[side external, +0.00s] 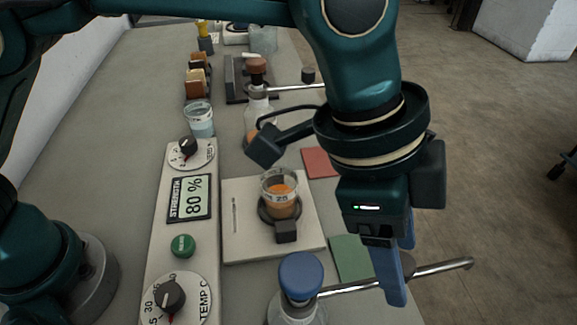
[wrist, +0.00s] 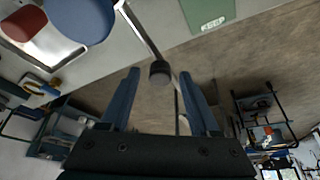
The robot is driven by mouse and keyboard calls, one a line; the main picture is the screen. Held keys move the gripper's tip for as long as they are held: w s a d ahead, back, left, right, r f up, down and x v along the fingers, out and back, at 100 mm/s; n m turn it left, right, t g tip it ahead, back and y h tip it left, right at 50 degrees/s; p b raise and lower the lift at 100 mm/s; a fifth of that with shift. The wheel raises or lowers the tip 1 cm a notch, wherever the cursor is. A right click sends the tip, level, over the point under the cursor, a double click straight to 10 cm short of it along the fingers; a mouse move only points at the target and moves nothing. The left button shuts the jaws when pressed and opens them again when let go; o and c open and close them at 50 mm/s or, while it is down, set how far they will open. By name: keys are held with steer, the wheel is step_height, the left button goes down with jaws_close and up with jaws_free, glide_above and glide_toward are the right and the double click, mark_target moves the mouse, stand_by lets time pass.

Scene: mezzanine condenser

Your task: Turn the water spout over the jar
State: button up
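The water spout is a thin metal tube (side external: 441,271) reaching right from a blue-capped bottle (side external: 301,274) at the front of the bench. A dark knob stands on the tube; the wrist view shows this knob (wrist: 160,73) between my fingertips, with a gap on each side. My gripper (side external: 402,274) is open and empty, its blue fingers pointing down around the tube; it also shows in the wrist view (wrist: 160,74). The jar, a glass with orange liquid (side external: 281,202), stands on a pale plate (side external: 240,247). The spout points away from the jar, to the right.
A control panel with dials and an 80 % display (side external: 188,198) lies left of the plate. A brown-capped flask (side external: 257,99) with its own spout stands behind. Red (side external: 319,162) and green (side external: 351,259) cards lie right of the plate. The bench ends at the right.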

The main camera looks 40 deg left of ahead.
jaws_close()
steer(key=shift+r, duration=0.1)
stand_by(1.1)
